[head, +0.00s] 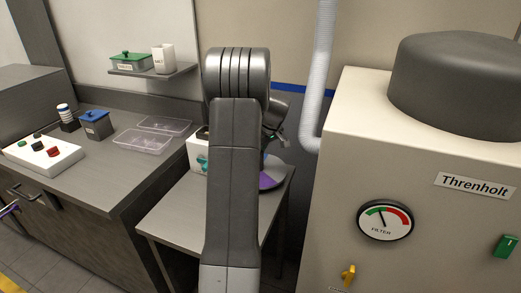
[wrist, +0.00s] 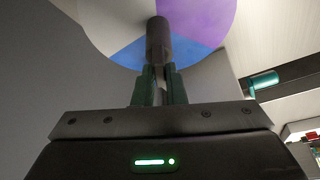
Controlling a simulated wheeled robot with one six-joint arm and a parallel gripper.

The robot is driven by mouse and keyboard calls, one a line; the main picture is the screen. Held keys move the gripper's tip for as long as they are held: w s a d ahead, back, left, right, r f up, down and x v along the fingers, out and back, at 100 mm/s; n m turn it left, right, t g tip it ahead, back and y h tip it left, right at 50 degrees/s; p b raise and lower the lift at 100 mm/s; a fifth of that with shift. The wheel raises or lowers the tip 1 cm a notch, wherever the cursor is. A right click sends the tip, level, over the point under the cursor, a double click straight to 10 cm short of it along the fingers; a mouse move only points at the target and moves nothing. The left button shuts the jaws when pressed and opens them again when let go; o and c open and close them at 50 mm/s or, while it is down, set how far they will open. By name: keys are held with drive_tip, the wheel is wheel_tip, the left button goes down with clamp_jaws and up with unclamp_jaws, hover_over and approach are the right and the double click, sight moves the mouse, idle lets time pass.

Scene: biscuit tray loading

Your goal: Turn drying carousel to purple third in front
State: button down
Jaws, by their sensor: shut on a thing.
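The drying carousel (head: 271,181) stands on the small grey table, mostly hidden behind my arm in the head view. A purple part and a bit of blue show there at my arm's right side. In the wrist view its round disc shows a purple third (wrist: 203,18), a blue third (wrist: 192,56) and a whitish third (wrist: 108,20). A dark upright handle (wrist: 158,38) stands out from the disc. My gripper (wrist: 158,76) is shut on this handle, with its dark green fingers on either side. Which third faces front is hard to tell.
The small table (head: 178,222) has bare room at its front left. A white box (head: 195,150) is partly behind my arm. A big cream machine (head: 345,120) with a filter gauge stands close on the right. The counter (head: 100,185) at left holds clear trays (head: 143,140).

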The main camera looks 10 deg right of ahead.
idle(0.4)
drive_tip(key=c, duration=1.5)
unclamp_jaws()
drive_tip(key=b+v, duration=0.1)
drive_tip(key=v, duration=1.3)
drive_tip(key=shift+f, duration=0.15)
drive_tip(key=p+x, duration=0.1)
drive_tip(key=x, duration=1.2)
drive_tip(key=shift+w+a+f, duration=0.15)
drive_tip(key=shift+f, duration=0.15)
drive_tip(key=shift+r, duration=0.1)
